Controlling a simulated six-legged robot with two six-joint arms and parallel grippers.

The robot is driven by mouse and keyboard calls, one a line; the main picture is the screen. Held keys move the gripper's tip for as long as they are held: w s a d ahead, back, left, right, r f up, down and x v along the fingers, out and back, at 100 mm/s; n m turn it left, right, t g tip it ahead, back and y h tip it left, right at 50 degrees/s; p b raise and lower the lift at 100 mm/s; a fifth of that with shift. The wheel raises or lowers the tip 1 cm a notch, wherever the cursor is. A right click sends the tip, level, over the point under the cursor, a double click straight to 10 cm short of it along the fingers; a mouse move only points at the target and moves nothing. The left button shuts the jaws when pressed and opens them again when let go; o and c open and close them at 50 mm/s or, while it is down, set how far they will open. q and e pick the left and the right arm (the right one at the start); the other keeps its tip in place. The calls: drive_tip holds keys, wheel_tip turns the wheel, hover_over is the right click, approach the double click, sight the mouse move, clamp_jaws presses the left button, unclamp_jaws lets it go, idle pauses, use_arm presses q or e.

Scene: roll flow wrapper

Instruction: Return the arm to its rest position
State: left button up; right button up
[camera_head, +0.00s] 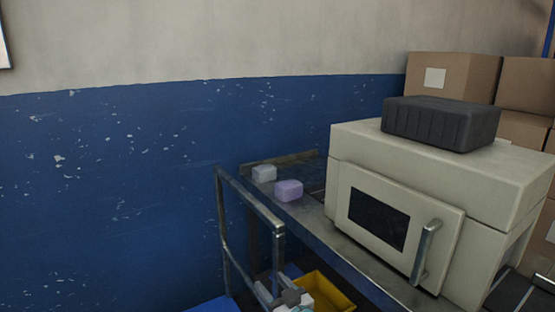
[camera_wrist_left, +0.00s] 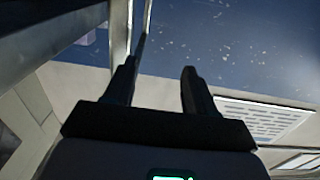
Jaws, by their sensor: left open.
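My left gripper (camera_head: 292,298) shows at the bottom of the head view, partly cut off, beside the metal rail and the yellow bin. In the left wrist view my left gripper (camera_wrist_left: 159,68) has its two dark fingers spread apart with nothing between them. My right gripper is in neither view.
A metal guard rail (camera_head: 250,204) stands at the left end of the conveyor. A white block (camera_head: 264,173) and a lilac block (camera_head: 288,190) lie on the conveyor. The cream wrapper machine (camera_head: 449,194) stands to the right. A yellow bin (camera_head: 327,291) sits below.

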use_arm(q)
drive_tip(key=a+f+g+y, duration=0.15)
drive_tip(key=a+f, duration=0.25)
drive_tip(key=a, duration=0.6)
drive_tip(key=a+f+g, duration=0.2)
drive_tip(key=a+f, duration=0.2)
drive_tip(key=a, duration=0.5)
drive_tip(key=s+a+f+m+h, duration=0.3)
drive_tip(key=s+a+f+h, duration=0.15)
drive_tip(key=f, duration=0.55)
drive_tip(key=s+d+f+m+g+h, duration=0.15)
drive_tip(key=s+f+g+h, duration=0.25)
drive_tip(key=s+f, duration=0.55)
drive_tip(key=s+d+f+g+h, duration=0.1)
drive_tip(key=s+d+g+h, duration=0.3)
drive_tip(key=s, duration=0.7)
drive_tip(key=s+d+f+g+h, duration=0.1)
drive_tip(key=s+d+g+h, duration=0.15)
drive_tip(key=s+d, duration=0.65)
drive_tip(key=s+a+r+g+p, duration=0.1)
drive_tip(key=s+a+r+p, duration=0.1)
drive_tip(key=r+p, duration=1.7)
drive_tip(key=shift+s+a+r, duration=0.2)
drive_tip(key=shift+s+r, duration=0.2)
drive_tip(key=shift+s, duration=0.3)
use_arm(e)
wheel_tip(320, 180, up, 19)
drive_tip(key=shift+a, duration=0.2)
